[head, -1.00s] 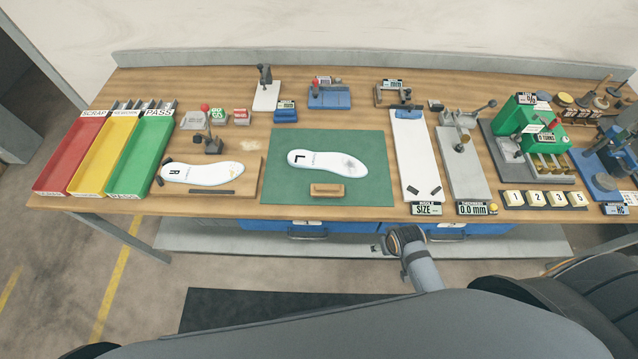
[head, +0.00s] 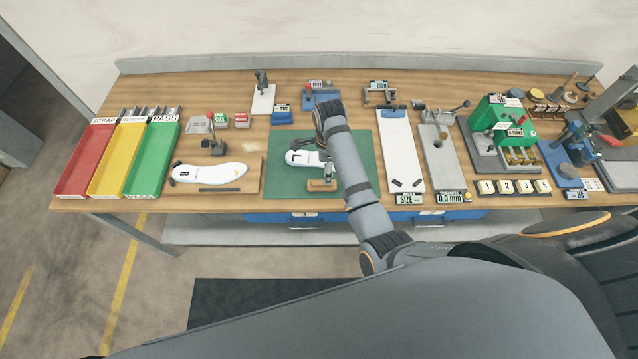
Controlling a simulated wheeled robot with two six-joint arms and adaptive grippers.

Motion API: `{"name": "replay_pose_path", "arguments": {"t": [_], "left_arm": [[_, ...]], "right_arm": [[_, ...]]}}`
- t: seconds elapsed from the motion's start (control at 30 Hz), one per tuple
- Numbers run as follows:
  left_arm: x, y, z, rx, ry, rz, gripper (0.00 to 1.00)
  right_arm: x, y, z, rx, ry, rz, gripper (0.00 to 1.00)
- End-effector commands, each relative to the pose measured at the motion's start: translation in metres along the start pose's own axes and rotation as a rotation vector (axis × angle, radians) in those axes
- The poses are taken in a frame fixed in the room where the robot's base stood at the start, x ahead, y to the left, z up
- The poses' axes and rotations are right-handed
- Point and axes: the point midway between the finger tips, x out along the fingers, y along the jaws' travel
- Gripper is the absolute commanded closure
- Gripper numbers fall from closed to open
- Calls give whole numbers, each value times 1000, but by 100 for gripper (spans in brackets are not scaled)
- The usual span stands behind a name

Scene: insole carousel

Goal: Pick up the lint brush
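The lint brush, with a wooden handle (head: 318,186), lies near the front edge of the green mat (head: 285,187). My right gripper (head: 328,174) points down at the brush's right part, with its fingers at or just above the handle. My own wrist and forearm partly cover it, so I cannot tell whether it touches the brush or how far its fingers are apart. The white insole marked L (head: 298,158) lies just behind the brush, its right part hidden by my arm. My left gripper is not in view.
The white insole marked R (head: 210,173) lies on a wooden board to the left. A white size plate (head: 400,150) stands right of the mat. Red, yellow and green trays (head: 152,160) are at the far left. Fixtures line the back of the table.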

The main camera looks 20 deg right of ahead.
Motion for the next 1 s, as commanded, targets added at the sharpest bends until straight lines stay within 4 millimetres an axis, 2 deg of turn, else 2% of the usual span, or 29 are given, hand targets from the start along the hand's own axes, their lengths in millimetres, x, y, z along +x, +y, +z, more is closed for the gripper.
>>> {"name": "replay_pose_path", "arguments": {"t": [0.17,0.43,0.73,0.83,0.9,1.0], "left_arm": [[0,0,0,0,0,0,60],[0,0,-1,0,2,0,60],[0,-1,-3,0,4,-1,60],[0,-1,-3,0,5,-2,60],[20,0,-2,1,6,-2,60],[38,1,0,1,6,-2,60]], "right_arm": [[0,-1,3,34,1,7,36],[42,-2,3,32,2,7,36],[54,-3,5,32,0,4,36],[66,-5,9,31,1,6,36],[83,-7,12,31,0,3,36],[99,-8,15,31,0,3,36]]}}
